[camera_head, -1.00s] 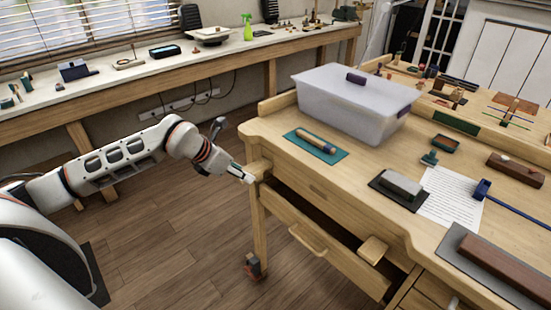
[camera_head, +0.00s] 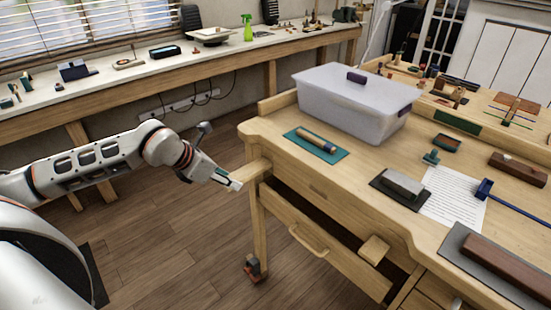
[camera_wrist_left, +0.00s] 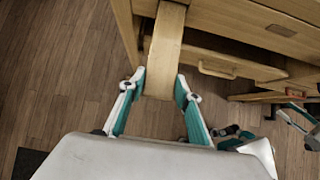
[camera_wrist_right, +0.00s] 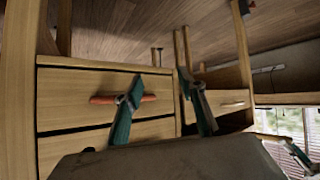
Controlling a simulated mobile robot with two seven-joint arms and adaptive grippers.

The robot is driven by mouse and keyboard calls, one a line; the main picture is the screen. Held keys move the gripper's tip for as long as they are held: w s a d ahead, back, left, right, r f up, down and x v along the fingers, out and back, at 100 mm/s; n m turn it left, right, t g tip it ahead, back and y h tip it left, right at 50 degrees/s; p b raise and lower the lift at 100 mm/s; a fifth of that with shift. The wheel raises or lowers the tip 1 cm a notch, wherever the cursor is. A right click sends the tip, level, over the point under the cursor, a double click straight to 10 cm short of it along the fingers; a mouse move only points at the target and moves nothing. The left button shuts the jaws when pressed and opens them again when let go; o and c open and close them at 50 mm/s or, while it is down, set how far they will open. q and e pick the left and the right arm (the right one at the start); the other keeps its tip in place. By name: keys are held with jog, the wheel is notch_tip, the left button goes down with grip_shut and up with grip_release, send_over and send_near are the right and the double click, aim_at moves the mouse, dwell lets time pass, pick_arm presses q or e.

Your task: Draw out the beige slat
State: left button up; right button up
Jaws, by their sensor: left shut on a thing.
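The beige slat (camera_head: 253,173) sticks out flat from the left end of the wooden bench, just under its top. In the left wrist view the slat (camera_wrist_left: 164,52) runs from the bench down between the fingers. My left gripper (camera_head: 237,185) is shut on its outer end, with a teal finger on each side edge. The slat's inner end is hidden inside the bench.
A partly open drawer (camera_head: 305,240) is below the bench top. A lidded plastic bin (camera_head: 350,105) and a teal mat (camera_head: 333,155) with a tool are above. A red handle (camera_wrist_right: 105,99) is near my right fingers. Open floor lies left of the bench.

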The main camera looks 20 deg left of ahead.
pick_arm(q)
jog(key=shift+s+a+f, duration=0.1)
jog(key=shift+s+a, duration=0.15)
jog(key=shift+s, duration=0.35)
jog(key=shift+s+a, duration=0.2)
jog(key=shift+s, duration=0.4)
jog(key=o, duration=1.4)
jog(key=shift+c, duration=0.2)
jog(key=v, duration=1.2)
